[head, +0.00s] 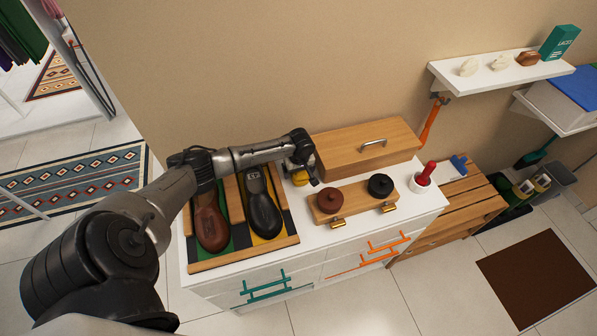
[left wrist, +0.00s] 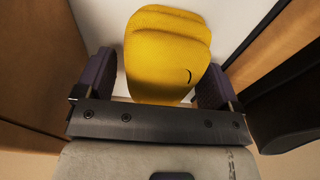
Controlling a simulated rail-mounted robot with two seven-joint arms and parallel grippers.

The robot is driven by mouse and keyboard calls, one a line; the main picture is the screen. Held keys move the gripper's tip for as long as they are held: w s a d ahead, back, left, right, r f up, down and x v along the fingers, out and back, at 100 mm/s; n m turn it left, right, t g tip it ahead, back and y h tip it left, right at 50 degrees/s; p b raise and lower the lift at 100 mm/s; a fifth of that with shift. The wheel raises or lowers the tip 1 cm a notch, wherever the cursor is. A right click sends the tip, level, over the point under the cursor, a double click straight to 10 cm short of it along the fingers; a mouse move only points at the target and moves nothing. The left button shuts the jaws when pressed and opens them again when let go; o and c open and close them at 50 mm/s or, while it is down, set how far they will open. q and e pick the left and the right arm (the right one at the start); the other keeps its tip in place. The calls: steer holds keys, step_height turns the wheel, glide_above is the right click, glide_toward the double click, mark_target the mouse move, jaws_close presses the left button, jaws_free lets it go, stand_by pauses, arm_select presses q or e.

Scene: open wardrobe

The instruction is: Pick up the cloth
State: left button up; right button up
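The yellow cloth (head: 300,178) is folded and lies on the white top of the cabinet, between the shoe tray and the wooden box. My left gripper (head: 304,170) is over it and hides part of it in the head view. In the left wrist view, the cloth (left wrist: 166,50) lies between the two purple-grey fingers of my left gripper (left wrist: 157,82). The fingers are wide apart, with a narrow gap at the left one; contact at the right one is unclear. My right gripper is not in view.
A tray (head: 245,255) with a brown shoe and a black shoe is left of the cloth. A wooden box (head: 367,150) stands behind right. A wooden block (head: 352,208) with two round tins is in front right.

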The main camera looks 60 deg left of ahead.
arm_select(q)
steer(key=c, duration=0.8)
steer(key=shift+r+p, duration=0.65)
steer(key=shift+r, duration=4.35)
steer(key=shift+c, duration=0.2)
